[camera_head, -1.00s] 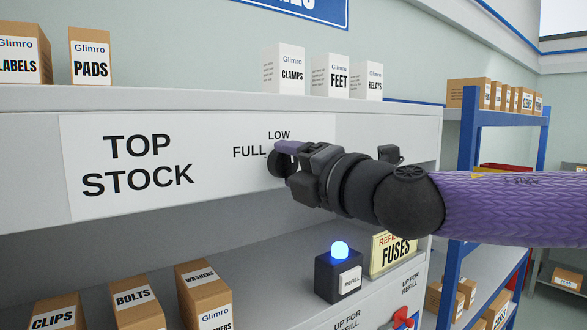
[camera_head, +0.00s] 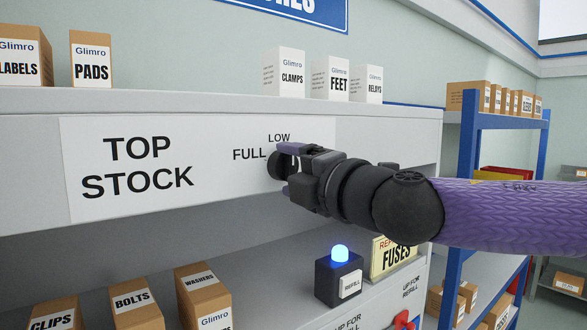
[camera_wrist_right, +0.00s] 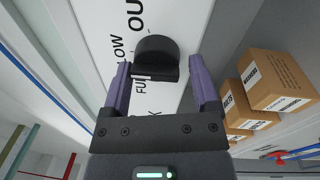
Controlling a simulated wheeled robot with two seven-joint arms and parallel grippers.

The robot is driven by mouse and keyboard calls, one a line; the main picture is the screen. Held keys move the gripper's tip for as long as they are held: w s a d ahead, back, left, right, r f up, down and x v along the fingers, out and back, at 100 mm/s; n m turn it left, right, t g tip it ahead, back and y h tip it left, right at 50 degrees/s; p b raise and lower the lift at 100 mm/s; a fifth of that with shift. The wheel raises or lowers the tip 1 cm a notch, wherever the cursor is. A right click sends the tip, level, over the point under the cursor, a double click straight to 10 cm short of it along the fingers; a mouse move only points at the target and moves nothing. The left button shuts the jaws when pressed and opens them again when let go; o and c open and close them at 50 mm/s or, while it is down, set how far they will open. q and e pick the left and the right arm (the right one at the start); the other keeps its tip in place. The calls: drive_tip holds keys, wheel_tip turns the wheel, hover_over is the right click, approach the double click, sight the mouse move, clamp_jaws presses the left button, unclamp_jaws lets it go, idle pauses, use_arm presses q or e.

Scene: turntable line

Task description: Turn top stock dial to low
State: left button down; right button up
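The top stock dial (camera_head: 276,165) is a dark round knob on the white label panel of the upper shelf, with LOW (camera_head: 279,137) above it and FULL (camera_head: 249,154) to its left. My right gripper (camera_head: 288,168) is just to the right of the dial in the head view. In the right wrist view its two purple fingers are apart, with the dial (camera_wrist_right: 155,56) between and just beyond their tips. The gripper is open and holds nothing. My left gripper is not in view.
White boxes (camera_head: 331,78) and brown boxes (camera_head: 91,60) stand on the shelf top. Below are a refill box with a lit blue lamp (camera_head: 340,253), a fuses sign (camera_head: 393,257) and several brown boxes (camera_head: 203,300). A blue-framed rack (camera_head: 467,150) stands at right.

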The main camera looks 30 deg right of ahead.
drive_tip(key=shift+o, duration=1)
drive_tip(key=shift+w, duration=0.1)
drive_tip(key=shift+r, duration=0.1)
drive_tip(key=s+d+b, duration=0.1)
drive_tip(key=s+b, duration=0.1)
drive_tip(key=s, duration=0.8)
drive_tip(key=shift+f+b, duration=0.3)
drive_tip(key=shift+f, duration=0.1)
